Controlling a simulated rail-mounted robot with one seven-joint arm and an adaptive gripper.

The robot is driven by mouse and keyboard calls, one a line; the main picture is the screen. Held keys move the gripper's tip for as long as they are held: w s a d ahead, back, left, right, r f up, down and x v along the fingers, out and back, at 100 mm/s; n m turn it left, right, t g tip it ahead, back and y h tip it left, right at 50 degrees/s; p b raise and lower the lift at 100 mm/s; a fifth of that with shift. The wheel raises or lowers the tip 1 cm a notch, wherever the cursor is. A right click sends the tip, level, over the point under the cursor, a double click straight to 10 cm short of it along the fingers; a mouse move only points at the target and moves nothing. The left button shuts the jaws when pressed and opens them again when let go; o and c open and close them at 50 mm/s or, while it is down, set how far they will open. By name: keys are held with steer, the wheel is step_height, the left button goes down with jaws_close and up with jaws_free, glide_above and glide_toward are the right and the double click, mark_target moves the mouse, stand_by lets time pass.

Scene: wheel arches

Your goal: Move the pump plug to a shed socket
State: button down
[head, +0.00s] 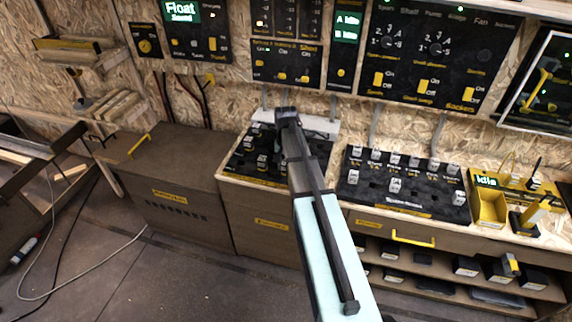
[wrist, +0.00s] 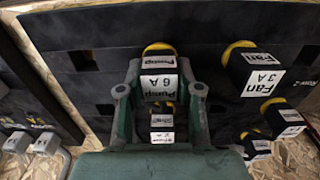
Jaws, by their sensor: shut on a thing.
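In the wrist view, a plug labelled "Pump 6 A" (wrist: 160,85) sits between the two fingers of my gripper (wrist: 161,92), which is shut on it. A yellow ring shows at its far end, close to the dark socket board (wrist: 225,22). I cannot tell whether it is seated or clear of the board. In the head view, my gripper (head: 286,112) is over the left socket board (head: 240,168), and my arm hides the plug. No socket label that I can read says shed.
A plug labelled "Fan 3 A" (wrist: 252,72) stands close right of my gripper, with several other plugs below. A second board (head: 370,195) with white plugs lies right of my arm. Control panels (head: 440,50) hang behind. Yellow bins (head: 489,208) stand at the right.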

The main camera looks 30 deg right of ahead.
steer(key=shift+c, duration=1.1)
jaws_free()
steer(key=shift+r+p, duration=2.7)
steer(key=shift+r, duration=1.8)
steer(key=shift+f, duration=0.1)
